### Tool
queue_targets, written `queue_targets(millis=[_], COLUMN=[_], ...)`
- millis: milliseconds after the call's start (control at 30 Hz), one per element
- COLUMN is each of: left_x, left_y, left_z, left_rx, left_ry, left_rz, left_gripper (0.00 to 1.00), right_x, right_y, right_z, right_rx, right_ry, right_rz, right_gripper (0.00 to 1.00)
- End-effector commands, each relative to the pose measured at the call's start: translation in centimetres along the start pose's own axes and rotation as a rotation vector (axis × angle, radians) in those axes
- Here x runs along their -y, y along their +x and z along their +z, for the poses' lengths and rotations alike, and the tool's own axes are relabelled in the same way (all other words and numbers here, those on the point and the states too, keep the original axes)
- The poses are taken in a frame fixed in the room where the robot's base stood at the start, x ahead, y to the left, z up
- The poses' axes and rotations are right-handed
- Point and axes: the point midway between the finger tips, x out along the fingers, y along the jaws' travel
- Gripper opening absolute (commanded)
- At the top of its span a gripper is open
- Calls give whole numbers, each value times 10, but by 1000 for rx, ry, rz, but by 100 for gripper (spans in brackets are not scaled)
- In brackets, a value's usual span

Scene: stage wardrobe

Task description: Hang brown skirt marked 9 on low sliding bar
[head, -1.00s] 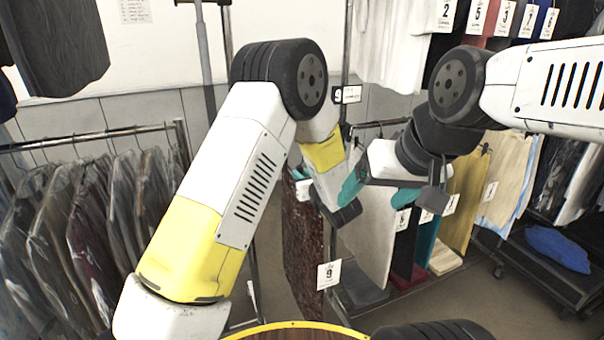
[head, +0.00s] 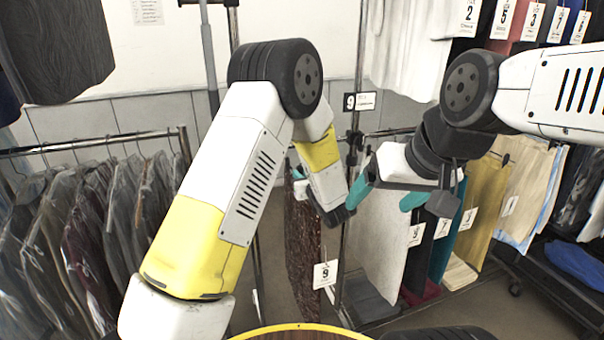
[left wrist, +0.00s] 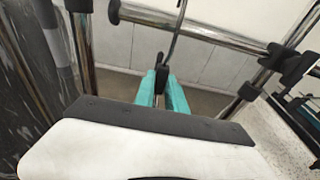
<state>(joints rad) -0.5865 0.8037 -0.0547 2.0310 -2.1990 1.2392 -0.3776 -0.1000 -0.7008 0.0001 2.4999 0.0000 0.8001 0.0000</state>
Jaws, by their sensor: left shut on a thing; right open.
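The brown skirt (head: 304,240), dark and speckled, hangs upright in the middle of the head view with a white tag 9 (head: 326,274) at its lower edge. My left gripper (head: 298,172) is above it, partly hidden by my forearm. In the left wrist view its teal fingers (left wrist: 161,88) are shut on the skirt's thin hanger hook (left wrist: 178,25). The hook's top crosses in front of a chrome bar (left wrist: 225,40); I cannot tell whether it touches. A sign 9 (head: 360,101) is on the rack post. My right gripper (head: 388,192) is open and empty beside the low bar (head: 390,132).
Tagged garments, including a white one (head: 380,240) and a mustard one (head: 482,210), hang right of the skirt. A rack of plastic-covered clothes (head: 110,230) stands at left. A dark trolley (head: 540,285) is at lower right. Chrome posts (head: 345,250) stand close to the skirt.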

Motion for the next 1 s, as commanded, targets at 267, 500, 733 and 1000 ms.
queue_targets(millis=[267,500,733,1000], left_x=[0,0,0,0], left_y=[0,0,9,22], left_z=[3,3,5,7], left_rx=[3,2,3,2], left_ry=[-1,-1,-2,-1], left_rz=[0,1,2,1], left_gripper=[0,0,0,0], right_x=[0,0,0,0], right_y=[0,0,0,0], right_z=[0,0,0,0], right_rx=[1,1,1,1], right_ry=[0,0,0,0], right_rz=[0,0,0,0], right_gripper=[82,82,82,82])
